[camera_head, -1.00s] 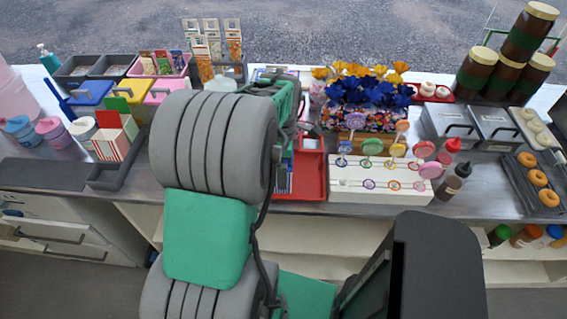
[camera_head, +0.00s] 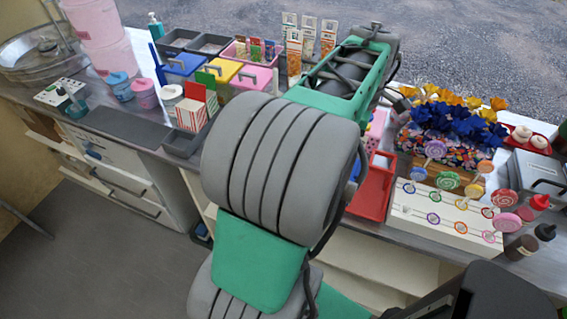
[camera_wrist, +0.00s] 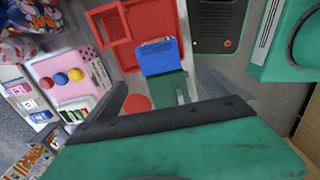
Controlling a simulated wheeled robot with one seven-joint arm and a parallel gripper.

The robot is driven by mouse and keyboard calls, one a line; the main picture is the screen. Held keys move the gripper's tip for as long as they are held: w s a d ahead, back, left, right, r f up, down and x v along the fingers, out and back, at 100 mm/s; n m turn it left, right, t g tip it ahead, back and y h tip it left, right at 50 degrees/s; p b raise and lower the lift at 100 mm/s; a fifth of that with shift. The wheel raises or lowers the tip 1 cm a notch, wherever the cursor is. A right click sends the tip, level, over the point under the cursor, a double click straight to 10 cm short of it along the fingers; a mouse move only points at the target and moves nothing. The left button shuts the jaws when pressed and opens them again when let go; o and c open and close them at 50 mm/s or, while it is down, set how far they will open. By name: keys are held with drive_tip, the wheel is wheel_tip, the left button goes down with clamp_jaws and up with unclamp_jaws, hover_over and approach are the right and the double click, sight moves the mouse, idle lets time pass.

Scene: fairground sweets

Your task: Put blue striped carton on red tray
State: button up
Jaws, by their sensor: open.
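The red tray (camera_head: 373,192) lies on the counter right of my arm in the head view, which covers its left side. It also shows at the top of the wrist view (camera_wrist: 152,18), with a small divided part at its left. A blue box-shaped thing (camera_wrist: 160,58), likely the blue striped carton, is at the tray's near edge in the wrist view; its stripes cannot be made out. A green piece (camera_wrist: 163,88) is directly below it. My gripper (camera_wrist: 162,88) is open, its two dark fingers on either side of the green piece. The head view hides my gripper and the blue thing.
A white lollipop stand (camera_head: 447,215) and a flower box (camera_head: 450,145) are right of the tray. A dark flat device (camera_wrist: 220,22) is beside the tray.

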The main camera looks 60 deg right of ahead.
drive_tip(key=w+a+t+h, duration=0.1)
drive_tip(key=w+a, duration=1.6)
drive_tip(key=w, duration=0.3)
drive_tip(key=w+a+f+m+t+y, duration=0.1)
drive_tip(key=w+a+m+t, duration=0.1)
drive_tip(key=a, duration=1.9)
drive_tip(key=shift+w+a+f+t, duration=0.2)
drive_tip(key=shift+w+a+t, duration=0.2)
drive_tip(key=shift+w, duration=0.3)
drive_tip(key=shift+d, duration=0.1)
